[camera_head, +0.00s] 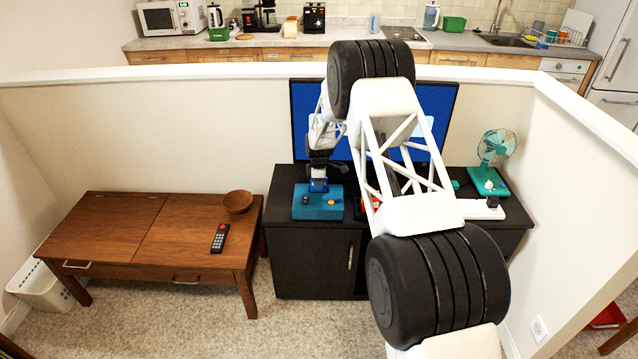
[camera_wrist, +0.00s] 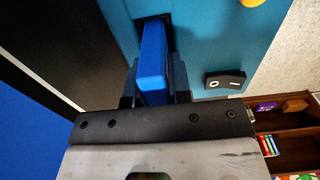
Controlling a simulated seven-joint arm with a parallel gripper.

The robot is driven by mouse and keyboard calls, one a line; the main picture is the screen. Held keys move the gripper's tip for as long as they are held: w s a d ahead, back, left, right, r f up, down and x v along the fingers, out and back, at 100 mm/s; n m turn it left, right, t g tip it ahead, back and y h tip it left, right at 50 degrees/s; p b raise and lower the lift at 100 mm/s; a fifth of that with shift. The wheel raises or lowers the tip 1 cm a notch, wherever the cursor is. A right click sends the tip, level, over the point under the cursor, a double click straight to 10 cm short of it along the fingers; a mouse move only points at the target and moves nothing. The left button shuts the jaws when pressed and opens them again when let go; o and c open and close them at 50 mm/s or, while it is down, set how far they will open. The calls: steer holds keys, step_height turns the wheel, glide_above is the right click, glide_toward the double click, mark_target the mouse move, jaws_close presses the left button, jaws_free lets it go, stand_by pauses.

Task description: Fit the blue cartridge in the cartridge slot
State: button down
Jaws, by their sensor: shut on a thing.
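The blue cartridge (camera_wrist: 152,62) is between the two fingers of my gripper (camera_wrist: 154,88) in the wrist view. The gripper is shut on it. The cartridge's far end is at the dark cartridge slot (camera_wrist: 168,18) in the teal box (camera_wrist: 215,40); I cannot tell how deep it reaches. In the head view the teal box (camera_head: 318,212) sits on the black cabinet, with the cartridge (camera_head: 319,185) upright above its back part. My gripper (camera_head: 319,174) points down there, and its fingers are small and partly hidden.
A black rocker switch (camera_wrist: 225,80) and an orange button (camera_head: 331,202) are on the box. A monitor (camera_head: 305,110) stands close behind. A red item (camera_head: 375,203), a white power strip (camera_head: 480,209) and a green fan (camera_head: 497,150) are to the right. A wooden table (camera_head: 120,232) stands left.

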steer(key=shift+f, duration=0.65)
steer(key=c, duration=0.6)
jaws_free()
steer(key=shift+o, duration=0.2)
steer(key=shift+r, duration=0.2)
steer(key=shift+r, duration=3.8)
